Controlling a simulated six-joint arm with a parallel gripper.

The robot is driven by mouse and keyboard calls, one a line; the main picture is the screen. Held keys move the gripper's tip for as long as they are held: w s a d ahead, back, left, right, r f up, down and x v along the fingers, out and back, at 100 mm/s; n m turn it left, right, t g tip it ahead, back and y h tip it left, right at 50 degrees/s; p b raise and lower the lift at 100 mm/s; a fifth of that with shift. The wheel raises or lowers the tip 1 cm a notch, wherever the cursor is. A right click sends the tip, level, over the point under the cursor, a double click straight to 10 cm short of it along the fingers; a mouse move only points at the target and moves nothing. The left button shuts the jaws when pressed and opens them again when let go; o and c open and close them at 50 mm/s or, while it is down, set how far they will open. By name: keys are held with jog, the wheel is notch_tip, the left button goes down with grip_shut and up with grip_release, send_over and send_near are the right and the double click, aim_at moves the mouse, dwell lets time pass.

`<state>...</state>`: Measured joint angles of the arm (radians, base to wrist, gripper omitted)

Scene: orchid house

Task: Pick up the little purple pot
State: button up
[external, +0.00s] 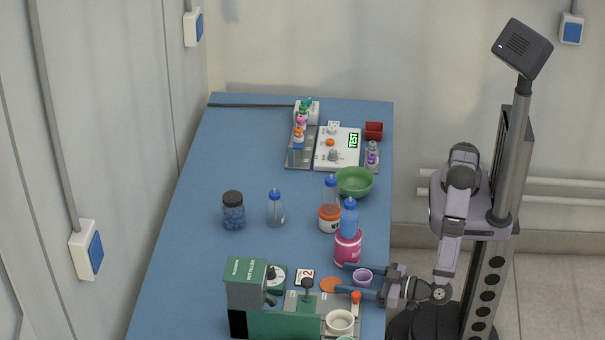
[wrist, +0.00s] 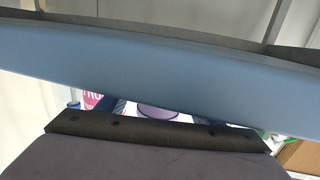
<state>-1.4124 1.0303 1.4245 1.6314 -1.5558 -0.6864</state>
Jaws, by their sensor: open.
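The little purple pot (external: 363,276) stands near the right edge of the blue table, below the pink tub in the external view. My gripper (external: 342,278) reaches in from the right, with its two blue fingers open. One finger is on the far side of the pot and the other on the near side, so the pot appears between them. I cannot tell whether either finger touches it. In the wrist view a part of the purple pot (wrist: 157,111) shows between the fingers; the rest is hidden by my gripper's body.
A pink tub (external: 348,247) stands just beyond the far finger. An orange disc (external: 331,285), a white bowl (external: 340,321) and a green machine (external: 246,287) are close to the left and front. The middle-left of the blue table (external: 185,265) is clear.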

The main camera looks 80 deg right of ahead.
jog(key=shift+w+d, duration=0.1)
jog(key=shift+w, duration=0.2)
jog(key=c, duration=1.1)
